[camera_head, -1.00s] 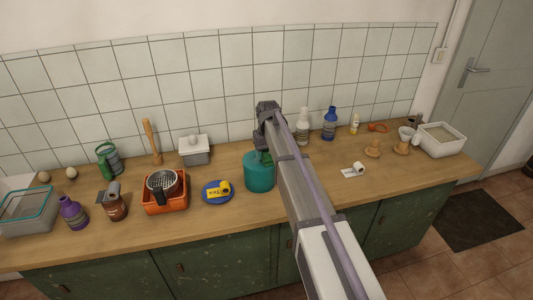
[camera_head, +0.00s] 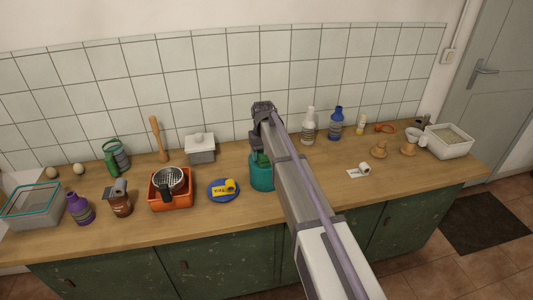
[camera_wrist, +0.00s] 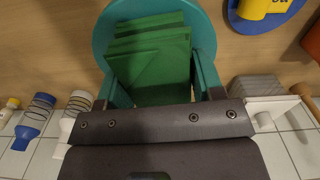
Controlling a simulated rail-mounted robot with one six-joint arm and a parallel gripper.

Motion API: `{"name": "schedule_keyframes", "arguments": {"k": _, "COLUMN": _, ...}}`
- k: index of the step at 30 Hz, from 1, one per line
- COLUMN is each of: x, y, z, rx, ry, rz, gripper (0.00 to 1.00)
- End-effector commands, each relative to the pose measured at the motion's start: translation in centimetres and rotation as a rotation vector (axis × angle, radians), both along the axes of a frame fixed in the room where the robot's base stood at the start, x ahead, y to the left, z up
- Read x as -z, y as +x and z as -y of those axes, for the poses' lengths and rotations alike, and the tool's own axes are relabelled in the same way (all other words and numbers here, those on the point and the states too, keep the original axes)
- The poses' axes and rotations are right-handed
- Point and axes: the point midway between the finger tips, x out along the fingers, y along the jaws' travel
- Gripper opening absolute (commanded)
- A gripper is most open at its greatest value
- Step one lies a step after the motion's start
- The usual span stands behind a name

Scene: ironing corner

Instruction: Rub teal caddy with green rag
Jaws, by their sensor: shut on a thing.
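The teal caddy (camera_head: 261,179) is a round container standing on the counter near its middle. My arm hides part of its right side in the head view. In the wrist view its teal rim (camera_wrist: 207,32) shows behind the rag. The green rag (camera_wrist: 150,62) looks like a folded, layered green block between my fingers. My gripper (camera_wrist: 155,92) is shut on the rag and points down over the caddy. A bit of green also shows above the caddy in the head view. Whether the rag touches the caddy I cannot tell.
A blue plate (camera_head: 223,190) with a yellow item lies just left of the caddy. An orange bin (camera_head: 172,200) is farther left. A white lidded box (camera_head: 200,148) stands behind left. White (camera_head: 308,127) and blue (camera_head: 336,124) bottles stand behind right.

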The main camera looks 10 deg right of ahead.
Motion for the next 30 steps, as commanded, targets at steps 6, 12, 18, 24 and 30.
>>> {"name": "schedule_keyframes", "arguments": {"k": 6, "x": 0.2, "y": -0.1, "z": -1.0, "rx": 0.0, "ry": 0.001, "rz": 0.0, "gripper": 0.38}}
{"name": "schedule_keyframes", "arguments": {"k": 12, "x": 0.0, "y": -0.1, "z": -1.0, "rx": 0.0, "ry": 0.002, "rz": 0.0, "gripper": 0.38}}
{"name": "schedule_keyframes", "arguments": {"k": 18, "x": -1.0, "y": -0.1, "z": -1.0, "rx": 0.0, "ry": 0.001, "rz": 0.0, "gripper": 0.38}}
{"name": "schedule_keyframes", "arguments": {"k": 24, "x": -0.9, "y": -0.1, "z": -1.3, "rx": 0.0, "ry": 0.001, "rz": 0.0, "gripper": 0.38}}
{"name": "schedule_keyframes", "arguments": {"k": 30, "x": -0.9, "y": -0.1, "z": -2.6, "rx": -0.002, "ry": 0.001, "rz": 0.0, "gripper": 0.38}}
